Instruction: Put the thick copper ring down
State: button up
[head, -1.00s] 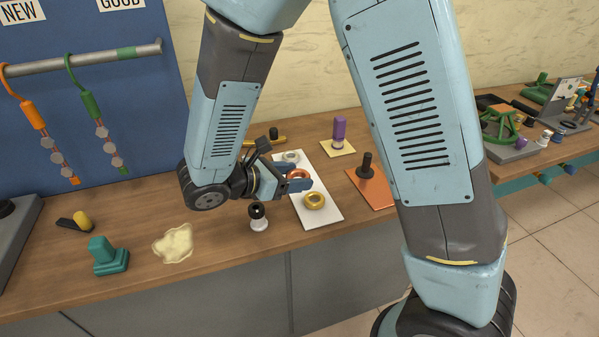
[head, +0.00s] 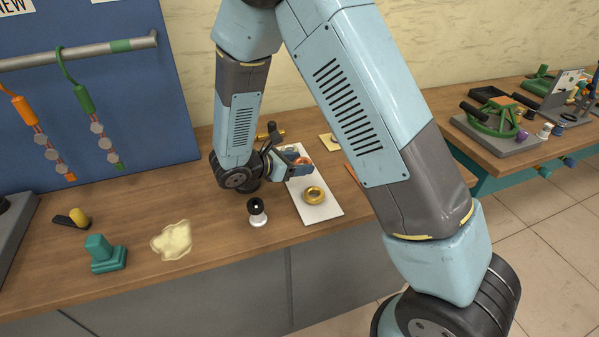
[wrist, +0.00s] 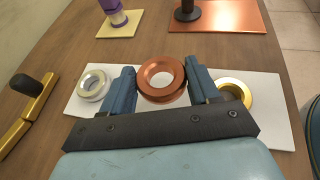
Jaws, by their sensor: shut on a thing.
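The thick copper ring (wrist: 161,80) is between my two blue fingers in the wrist view, with a finger against each side. My gripper (wrist: 160,83) is shut on it. In the head view the copper ring (head: 304,161) shows partly behind my gripper (head: 300,166), over the middle to back part of a white board (head: 325,212). A silver ring (wrist: 93,84) lies on the board at the left in the wrist view, and a gold ring (wrist: 234,94) at the right. I cannot tell whether the copper ring touches the board.
A black-and-white piece (head: 257,213) stands beside the board. A purple piece on a yellow pad (wrist: 118,27) and a black peg on an orange plate (wrist: 240,15) stand beyond. A brass tool with a black knob (wrist: 27,108) lies left.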

aim_at(299, 179)
jog(key=shift+w+d+f, duration=0.1)
jog(key=shift+w+f, duration=0.35)
jog(key=shift+f, duration=1.6)
jog(key=shift+f, duration=0.15)
jog(key=o, duration=1.1)
jog(key=shift+s+f, duration=0.1)
jog(key=shift+f, duration=0.05)
jog(key=shift+s+d+f, duration=0.1)
jog(key=shift+s, duration=0.05)
jog(key=shift+r, duration=0.2)
jog(key=v, duration=1.2)
jog(key=shift+w+r, duration=0.15)
jog(key=shift+w, duration=0.1)
